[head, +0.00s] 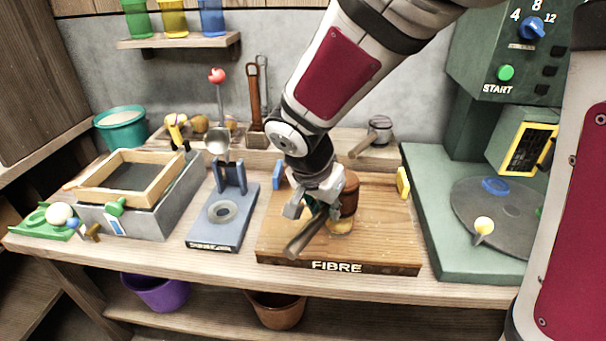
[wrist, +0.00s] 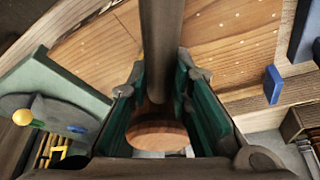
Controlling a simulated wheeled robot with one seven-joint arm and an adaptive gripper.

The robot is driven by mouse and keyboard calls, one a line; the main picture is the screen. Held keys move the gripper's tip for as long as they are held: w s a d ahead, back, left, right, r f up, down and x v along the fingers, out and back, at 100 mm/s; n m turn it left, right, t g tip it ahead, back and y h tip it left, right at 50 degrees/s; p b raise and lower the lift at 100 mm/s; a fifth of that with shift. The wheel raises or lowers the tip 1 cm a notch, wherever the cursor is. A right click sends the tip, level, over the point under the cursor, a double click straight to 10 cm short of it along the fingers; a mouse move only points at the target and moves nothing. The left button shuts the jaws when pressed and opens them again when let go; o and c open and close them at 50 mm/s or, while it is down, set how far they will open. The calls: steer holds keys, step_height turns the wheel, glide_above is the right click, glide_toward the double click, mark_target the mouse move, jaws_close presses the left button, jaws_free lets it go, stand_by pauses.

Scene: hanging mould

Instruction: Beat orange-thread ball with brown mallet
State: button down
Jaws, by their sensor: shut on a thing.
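My gripper (head: 314,206) is shut on the dark handle of the brown mallet (head: 349,192) above the wooden FIBRE board (head: 392,230). The handle slants down toward the board's front, and the brown head is at the right of my fingers. In the wrist view, the mallet handle (wrist: 160,45) runs between the green pads of my gripper (wrist: 160,105), with the round brown head below. A pale, yellow-orange rounded thing (head: 341,226), likely the orange-thread ball, shows just under the head, partly hidden. I cannot tell whether the head touches it.
A blue stand with a ladle (head: 224,214) is left of the board. A grey-headed mallet (head: 380,128) lies behind. The green machine (head: 430,235) with its round plate stands at right. A yellow block (head: 403,182) and a blue block (head: 278,175) flank the board.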

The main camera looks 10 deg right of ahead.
step_height(320, 180, up, 4)
steer(key=shift+f+p, duration=0.1)
steer(key=shift+p, duration=0.85)
steer(key=shift+f, duration=0.1)
steer(key=shift+f, duration=0.1)
step_height(320, 180, down, 4)
steer(key=b, duration=0.4)
steer(key=shift+f+b, duration=0.1)
steer(key=shift+b, duration=0.25)
steer(key=shift+r+p, duration=1.45)
steer(key=shift+r, duration=0.75)
step_height(320, 180, up, 5)
steer(key=p, duration=0.3)
steer(key=shift+r, duration=0.1)
